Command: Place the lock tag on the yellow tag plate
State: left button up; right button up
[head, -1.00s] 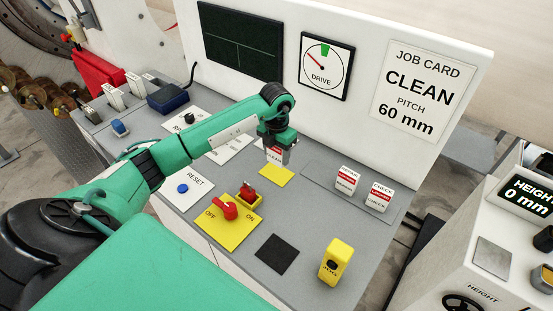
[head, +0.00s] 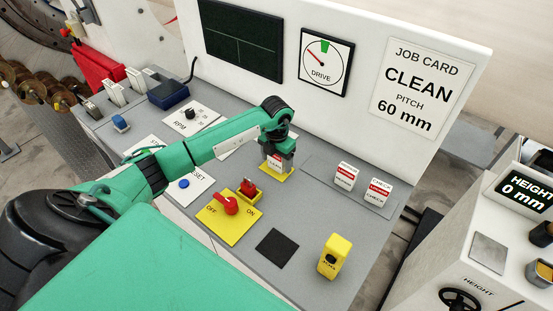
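A small white lock tag (head: 275,164) with a red band and dark lettering stands upright at the yellow tag plate (head: 276,178) in the middle of the grey console. My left gripper (head: 278,156) points down over the plate with its fingers closed around the tag's upper part. The tag's lower edge is at or very close to the plate; I cannot tell whether it touches. The gripper hides part of the tag and the plate's back. My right gripper is not in view.
Two similar white-and-red tags (head: 345,175) (head: 378,192) stand to the right. A red OFF/ON switch (head: 228,205) and red key piece (head: 248,187) are in front-left. A black pad (head: 277,246) and yellow jog box (head: 333,257) are nearer. The white back panel (head: 418,150) rises behind.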

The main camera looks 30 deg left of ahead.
pick_arm(q)
jog(key=shift+r, duration=0.15)
notch_tip(320, 180, up, 11)
jog(key=b, duration=0.4)
jog(key=shift+b, duration=0.35)
jog(key=shift+r, duration=0.5)
jog(key=shift+r, duration=0.1)
